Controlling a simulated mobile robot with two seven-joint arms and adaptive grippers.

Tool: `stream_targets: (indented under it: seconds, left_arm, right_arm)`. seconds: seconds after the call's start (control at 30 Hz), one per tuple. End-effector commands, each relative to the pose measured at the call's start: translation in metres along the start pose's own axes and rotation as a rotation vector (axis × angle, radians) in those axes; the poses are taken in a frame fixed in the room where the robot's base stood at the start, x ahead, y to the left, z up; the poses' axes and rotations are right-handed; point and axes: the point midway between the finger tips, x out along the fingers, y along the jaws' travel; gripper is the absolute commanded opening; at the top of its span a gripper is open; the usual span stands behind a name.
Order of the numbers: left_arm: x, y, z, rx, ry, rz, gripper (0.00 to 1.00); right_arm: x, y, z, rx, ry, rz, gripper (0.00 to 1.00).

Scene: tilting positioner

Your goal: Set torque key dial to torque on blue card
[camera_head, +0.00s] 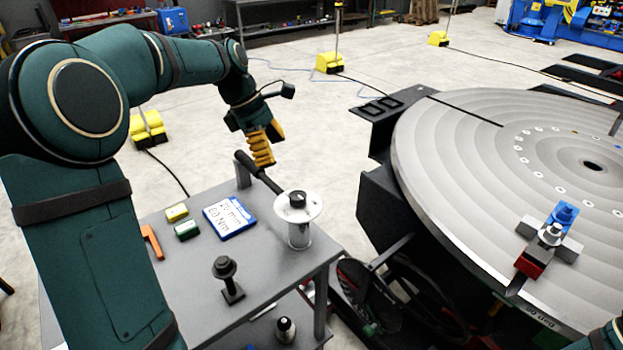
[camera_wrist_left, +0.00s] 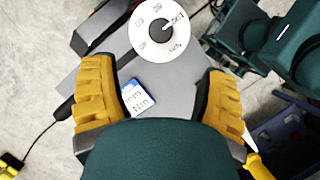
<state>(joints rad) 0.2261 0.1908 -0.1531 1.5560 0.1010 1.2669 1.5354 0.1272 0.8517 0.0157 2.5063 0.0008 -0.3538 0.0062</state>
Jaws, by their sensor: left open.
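The torque key has a white round dial (camera_head: 297,207) with a black knob on top, and its black handle (camera_head: 262,173) extends up and left. The dial also shows in the left wrist view (camera_wrist_left: 179,49); the knob's pale mark points up and right, and the dial marks are too small to read surely. The blue-edged card (camera_head: 229,217) lies on the table left of the key and seems to read 20 mm, 60 Nm. My left gripper (camera_head: 262,146) has yellow fingers, open and empty, above the handle; they also show in the wrist view (camera_wrist_left: 158,85). My right gripper is out of view.
On the grey table (camera_head: 185,270) are a yellow block (camera_head: 177,212), a green block (camera_head: 187,230), an orange tool (camera_head: 151,242) and a dark bolt-like part (camera_head: 227,279). The large round positioner plate (camera_head: 460,150) stands close on the right, with a clamp (camera_head: 543,248).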

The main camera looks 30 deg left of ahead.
Motion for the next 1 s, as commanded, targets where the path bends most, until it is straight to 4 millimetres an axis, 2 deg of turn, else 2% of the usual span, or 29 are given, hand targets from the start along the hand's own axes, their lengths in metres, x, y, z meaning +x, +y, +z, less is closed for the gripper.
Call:
stream_targets:
  seconds: [0.17,0.27,0.7,0.83,1.0]
  left_arm:
    - [0.006,-0.001,-0.001,-0.007,-0.001,-0.001,0.74]
    - [0.020,-0.001,-0.001,-0.006,-0.001,-0.003,0.74]
    - [0.105,-0.001,-0.001,-0.004,0.000,-0.003,0.74]
    - [0.122,-0.001,-0.001,-0.004,-0.001,-0.002,0.74]
    - [0.134,0.000,0.000,-0.003,-0.001,0.000,0.74]
  right_arm:
    - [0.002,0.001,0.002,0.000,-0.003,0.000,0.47]
    - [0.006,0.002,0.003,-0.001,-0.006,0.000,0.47]
    - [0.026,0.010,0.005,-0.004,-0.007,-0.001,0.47]
    - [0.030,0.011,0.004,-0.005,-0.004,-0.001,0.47]
    - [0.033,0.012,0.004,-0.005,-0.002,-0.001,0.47]
